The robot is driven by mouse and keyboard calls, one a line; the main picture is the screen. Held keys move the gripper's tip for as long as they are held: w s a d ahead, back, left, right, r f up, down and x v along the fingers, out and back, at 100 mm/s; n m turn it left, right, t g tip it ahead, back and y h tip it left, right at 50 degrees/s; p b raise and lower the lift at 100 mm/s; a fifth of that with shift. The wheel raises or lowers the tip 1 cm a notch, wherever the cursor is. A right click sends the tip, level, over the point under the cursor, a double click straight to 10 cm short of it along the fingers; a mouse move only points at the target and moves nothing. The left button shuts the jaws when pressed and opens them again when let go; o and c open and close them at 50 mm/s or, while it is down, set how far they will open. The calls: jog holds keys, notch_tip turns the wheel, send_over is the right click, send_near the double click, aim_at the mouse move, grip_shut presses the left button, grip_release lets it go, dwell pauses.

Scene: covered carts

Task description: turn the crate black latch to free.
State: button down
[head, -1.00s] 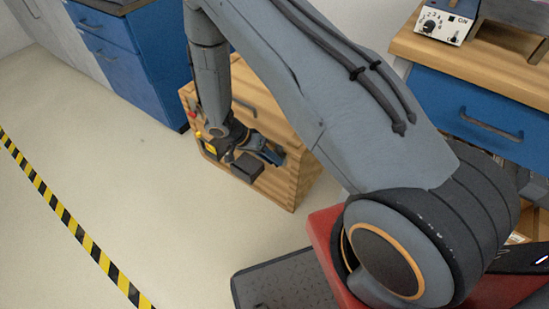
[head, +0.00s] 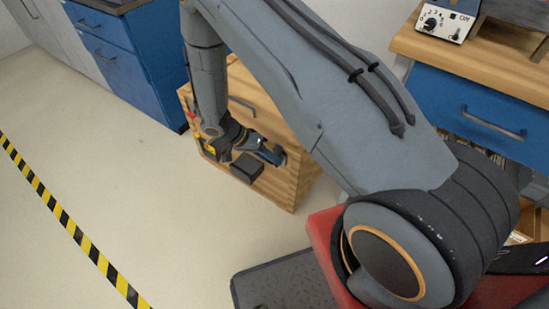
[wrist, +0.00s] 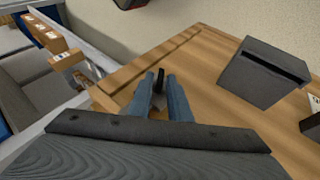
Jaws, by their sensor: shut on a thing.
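The wooden crate (head: 291,187) stands on the floor beyond my arm in the head view. Its light wood face fills much of the wrist view (wrist: 215,55). My gripper (wrist: 160,92) has its two blue fingers closed around the upright black latch (wrist: 160,77) near one edge of this face. Only the dark tip of the latch shows; the fingers hide the rest. In the head view my gripper (head: 272,153) is against the crate's front, and the latch cannot be made out there.
A dark grey box (wrist: 262,72) sticks out of the crate face beside my gripper; it also shows in the head view (head: 246,168). A blue drawer cabinet (head: 110,65) stands behind left. A wooden-topped bench (head: 420,45) is at right. Open floor lies left.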

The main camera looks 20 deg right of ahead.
jog(key=shift+w+a+f+b, duration=0.15)
jog(key=shift+a+f+b, duration=0.05)
jog(key=shift+b, duration=0.25)
jog(key=g+h+b, duration=0.1)
jog(key=b, duration=0.1)
jog(key=n+g+h+b, duration=0.1)
jog(key=b, duration=0.2)
jog(key=f+g+h+b, duration=0.1)
jog(key=g+h+b, duration=0.1)
jog(key=b, duration=0.1)
jog(key=shift+w+a, duration=0.15)
jog(key=shift+w, duration=0.15)
jog(key=shift+r+n+b, duration=0.1)
jog(key=shift+n+b, duration=0.2)
jog(key=shift+b, duration=0.15)
dwell(0.6)
jog(key=c, duration=1.9)
grip_release()
jog(key=shift+g, duration=0.3)
jog(key=shift+o, duration=0.2)
jog(key=shift+h, duration=0.3)
